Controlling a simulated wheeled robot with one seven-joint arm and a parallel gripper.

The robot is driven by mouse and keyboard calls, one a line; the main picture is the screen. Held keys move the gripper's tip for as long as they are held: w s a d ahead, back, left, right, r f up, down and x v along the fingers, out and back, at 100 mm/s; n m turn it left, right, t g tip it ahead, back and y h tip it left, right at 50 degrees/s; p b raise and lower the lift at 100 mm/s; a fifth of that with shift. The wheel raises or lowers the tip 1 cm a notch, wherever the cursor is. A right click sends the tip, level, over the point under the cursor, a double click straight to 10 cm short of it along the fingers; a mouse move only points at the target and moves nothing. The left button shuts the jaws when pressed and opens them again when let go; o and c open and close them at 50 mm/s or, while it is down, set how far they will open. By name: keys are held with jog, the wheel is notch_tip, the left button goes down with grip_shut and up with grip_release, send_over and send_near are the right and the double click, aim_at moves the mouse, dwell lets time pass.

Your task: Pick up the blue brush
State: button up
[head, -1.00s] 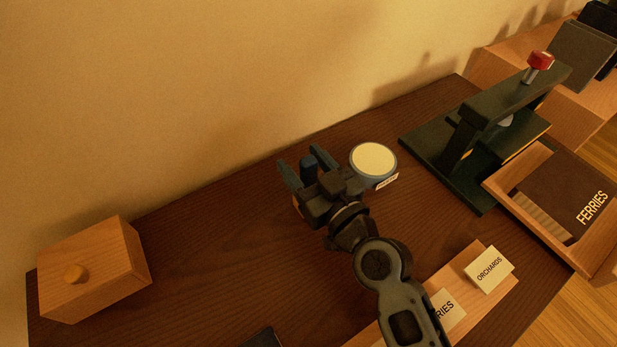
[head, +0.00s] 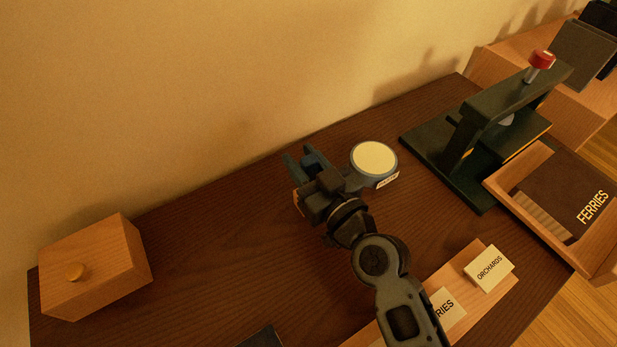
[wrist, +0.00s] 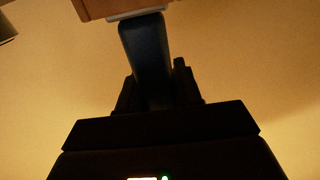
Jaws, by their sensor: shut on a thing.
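The blue brush (head: 314,158) shows as a small blue piece between the fingers of my gripper (head: 307,167) in the head view, near the back edge of the desk. In the wrist view the dark blue shaft of the brush (wrist: 146,55) rises from between the dark fingers (wrist: 158,95). My gripper is shut on it. A pale strip and a wooden piece (wrist: 110,8) show at the top of that view, by the end of the shaft; I cannot tell whether they belong to the brush. My gripper hides most of the brush in the head view.
A round tin with a pale lid (head: 374,158) stands close to the right of my gripper. A dark green press (head: 436,158) with a red knob and a wooden tray (head: 540,240) are farther right. A wooden box (head: 95,268) is at left. The desk (head: 220,250) between is clear.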

jog(key=shift+r, duration=0.1)
jog(key=shift+r+p, duration=0.4)
jog(key=shift+r, duration=0.2)
jog(key=s+d+r+b, duration=0.1)
jog(key=d+r, duration=0.8)
jog(key=d, duration=0.2)
jog(key=shift+d+r+b, duration=0.3)
jog(key=shift+b, duration=0.05)
dwell(0.8)
